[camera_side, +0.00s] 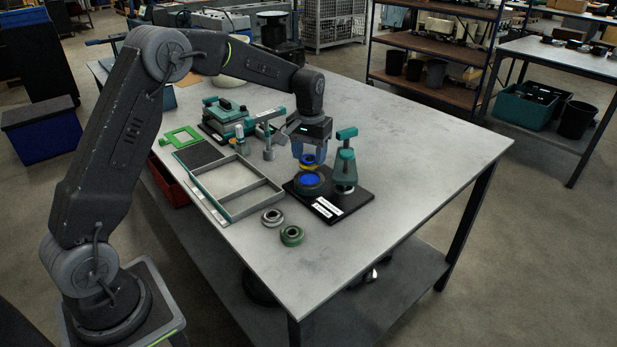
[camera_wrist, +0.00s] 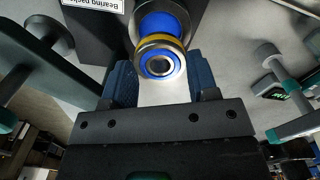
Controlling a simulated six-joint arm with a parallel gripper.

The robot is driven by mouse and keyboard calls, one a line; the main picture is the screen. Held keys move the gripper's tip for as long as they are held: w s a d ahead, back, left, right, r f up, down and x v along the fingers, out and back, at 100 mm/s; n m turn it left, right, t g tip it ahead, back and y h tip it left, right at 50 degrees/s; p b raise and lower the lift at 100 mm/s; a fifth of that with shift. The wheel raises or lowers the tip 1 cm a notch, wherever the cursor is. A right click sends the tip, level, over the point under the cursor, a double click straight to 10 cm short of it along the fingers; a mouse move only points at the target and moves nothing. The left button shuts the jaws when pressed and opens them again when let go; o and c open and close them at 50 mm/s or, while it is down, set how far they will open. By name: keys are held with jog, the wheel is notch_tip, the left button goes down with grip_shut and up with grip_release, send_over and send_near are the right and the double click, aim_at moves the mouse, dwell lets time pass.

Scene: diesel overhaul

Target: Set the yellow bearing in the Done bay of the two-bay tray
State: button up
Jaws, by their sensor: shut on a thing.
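My gripper (camera_side: 309,158) is shut on the yellow bearing (camera_side: 308,160), just above the blue-topped round holder of the bearing packer (camera_side: 311,183). In the wrist view the yellow bearing (camera_wrist: 160,58) sits between my blue fingers, its blue ring and dark bore facing the camera. A blue cylinder (camera_wrist: 160,22) of the packer is right behind it. The grey two-bay tray (camera_side: 247,211) lies left of the gripper, with both bays empty. Its bay labels are too small to read.
A teal-handled post (camera_side: 345,160) stands on the packer's black base, close right of my gripper. A grey bearing (camera_side: 272,217) and a green bearing (camera_side: 292,236) lie in front of the tray. Teal tools (camera_side: 228,115) and a green frame (camera_side: 181,137) are behind. The table's right side is clear.

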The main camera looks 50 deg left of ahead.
jog(key=s+a+r, duration=0.1)
jog(key=s+a, duration=0.2)
jog(key=s, duration=0.3)
jog(key=s+a+r, duration=0.1)
jog(key=s+a, duration=0.1)
jog(key=s, duration=0.5)
jog(key=shift+s+a+r, duration=0.2)
jog(key=shift+a, duration=0.2)
jog(key=shift+s+a, duration=0.1)
jog(key=shift+s, duration=0.3)
jog(key=shift+f, duration=4.65)
jog(key=shift+f, duration=0.2)
jog(key=o, duration=1.3)
jog(key=shift+s, duration=0.1)
jog(key=shift+r, duration=0.1)
